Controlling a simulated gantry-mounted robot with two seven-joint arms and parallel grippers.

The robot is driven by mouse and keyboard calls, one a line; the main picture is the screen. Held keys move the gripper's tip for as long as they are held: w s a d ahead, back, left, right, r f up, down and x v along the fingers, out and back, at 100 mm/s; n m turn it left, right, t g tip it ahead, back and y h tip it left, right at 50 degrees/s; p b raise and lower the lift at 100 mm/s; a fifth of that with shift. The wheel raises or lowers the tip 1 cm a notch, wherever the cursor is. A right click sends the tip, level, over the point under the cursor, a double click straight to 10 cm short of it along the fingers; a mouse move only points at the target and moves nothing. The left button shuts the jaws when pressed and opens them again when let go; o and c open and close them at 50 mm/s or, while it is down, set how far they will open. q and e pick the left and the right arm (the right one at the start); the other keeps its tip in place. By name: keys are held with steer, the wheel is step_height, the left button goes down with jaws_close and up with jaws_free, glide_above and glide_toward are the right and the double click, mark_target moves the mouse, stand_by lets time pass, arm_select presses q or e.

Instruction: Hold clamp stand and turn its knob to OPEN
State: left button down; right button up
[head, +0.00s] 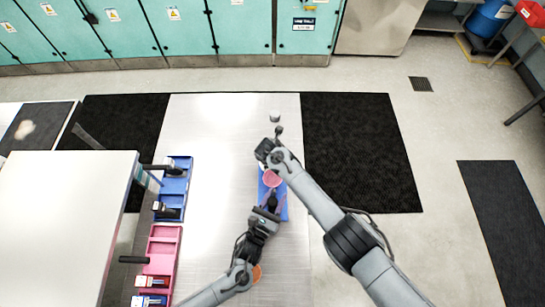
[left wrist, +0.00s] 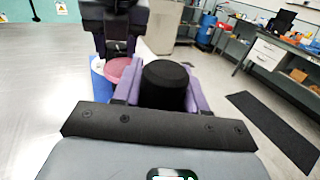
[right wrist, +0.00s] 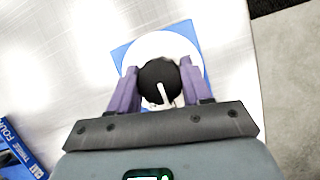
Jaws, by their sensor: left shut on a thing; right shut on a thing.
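The clamp stand has a blue base (head: 283,212), with a pink round part (head: 271,178) above it. My left gripper (head: 271,201) is shut on a black cylindrical part, which fills the space between its purple fingers in the left wrist view (left wrist: 164,82). My right gripper (right wrist: 159,82) is shut around the black round knob (right wrist: 153,77), whose white pointer line points down, slightly right, in the right wrist view. A white disc and the blue base show behind the knob. In the head view my right gripper hides the knob. I cannot read any OPEN marking.
A blue tray (head: 174,190) and a pink tray (head: 163,254) hold small modules at the left of the metal surface. A small grey cylinder (head: 275,116) stands beyond the right gripper. An orange round thing (head: 257,273) lies beside my left arm. The surface between trays and stand is clear.

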steer(key=n+y, duration=0.2)
steer(key=n, duration=0.3)
steer(key=shift+w+d+n, duration=0.1)
steer(key=shift+n, duration=0.2)
steer(key=shift+r+n+g+y, duration=0.1)
steer(key=shift+n+g+y, duration=0.35)
steer(key=shift+n, duration=0.95)
steer(key=shift+n+g+y, duration=0.25)
steer(key=shift+n+y, duration=0.3)
steer(key=shift+n, duration=1.15)
steer(key=o, duration=1.1)
steer(key=shift+c, duration=0.2)
